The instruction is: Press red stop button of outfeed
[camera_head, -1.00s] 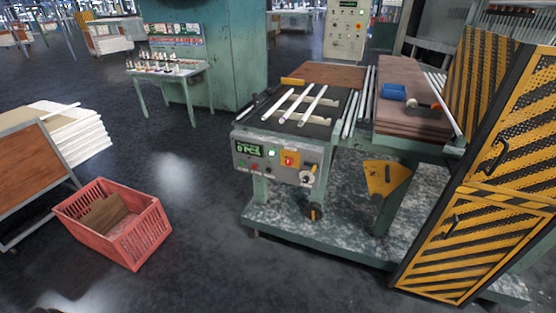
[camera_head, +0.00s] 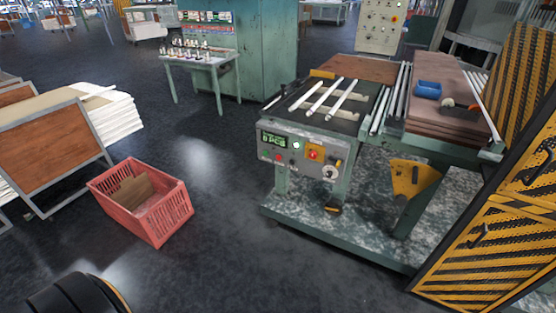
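The outfeed (camera_head: 318,128) is a green machine table with several white glass tubes on its dark top, right of the middle. On its front is a grey control panel (camera_head: 299,151) with a lit green display (camera_head: 274,139) and a white-lit button (camera_head: 296,145). A red button on a yellow-orange plate (camera_head: 314,153) sits right of these. A small red button (camera_head: 278,157) sits below the display. A round knob (camera_head: 330,172) is at the panel's lower right. Neither gripper shows in this view, and nothing covers the panel.
A red crate (camera_head: 146,203) stands on the floor left of the machine. A yellow-black striped guard (camera_head: 490,250) stands to the right. The machine's base platform (camera_head: 340,235) juts out low in front. Dark floor (camera_head: 230,255) before the panel is clear. A board rack (camera_head: 55,150) is at left.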

